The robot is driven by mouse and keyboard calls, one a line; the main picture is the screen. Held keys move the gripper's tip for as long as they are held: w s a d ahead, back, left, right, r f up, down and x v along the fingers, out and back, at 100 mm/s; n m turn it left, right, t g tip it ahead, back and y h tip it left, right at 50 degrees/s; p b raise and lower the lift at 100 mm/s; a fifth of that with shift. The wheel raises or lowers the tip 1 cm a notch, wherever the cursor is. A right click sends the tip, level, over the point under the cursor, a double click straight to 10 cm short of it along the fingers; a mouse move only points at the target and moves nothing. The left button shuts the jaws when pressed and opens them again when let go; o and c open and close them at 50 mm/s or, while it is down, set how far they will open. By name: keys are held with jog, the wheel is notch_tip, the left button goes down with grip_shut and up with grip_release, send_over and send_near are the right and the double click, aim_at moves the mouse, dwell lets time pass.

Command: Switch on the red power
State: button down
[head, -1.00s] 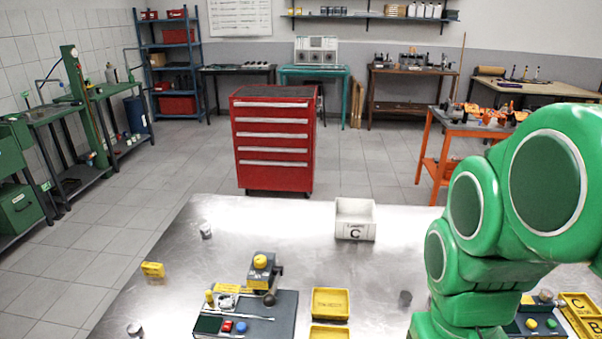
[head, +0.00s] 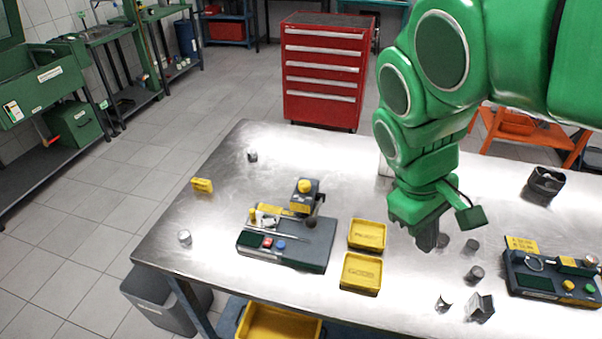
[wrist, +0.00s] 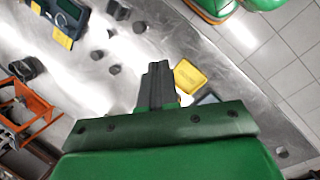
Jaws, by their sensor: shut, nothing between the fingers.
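A dark grey device (head: 315,252) lies on the metal table, left of the middle in the head view. Its front left carries a dark green panel, a small red button (head: 267,242) and a blue button (head: 280,245). A yellow-topped unit (head: 304,195) and a dark round knob (head: 311,222) stand at its back right. My gripper (head: 428,243) points down over the table, to the right of this device and apart from it. Its fingers are together and empty, also in the wrist view (wrist: 157,70). I cannot tell whether the red button is pressed.
Two yellow trays (head: 361,273) lie between the device and my gripper. Several small dark cylinders (head: 475,273) stand near my gripper. A second device (head: 550,280) with yellow and green buttons is at the right. The table's left part (head: 205,225) is mostly clear.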

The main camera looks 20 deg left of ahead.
jog(key=w+a+n+t, duration=0.1)
jog(key=w+a+n, duration=0.2)
jog(key=w+a, duration=0.15)
jog(key=n+t, duration=0.5)
jog(key=n, duration=0.5)
send_over(266, 243)
jog(key=w, duration=0.2)
jog(key=shift+f, duration=4.5)
jog(key=shift+s, duration=0.25)
jog(key=shift+f, duration=0.1)
jog(key=shift+s+f, duration=0.25)
jog(key=shift+f, duration=1.15)
jog(key=shift+s+f, duration=0.25)
jog(key=shift+f, duration=1.15)
jog(key=shift+s+f, duration=0.25)
jog(key=shift+f, duration=1.15)
jog(key=shift+f, duration=0.2)
jog(key=shift+s+f, duration=0.1)
jog(key=shift+f, duration=0.15)
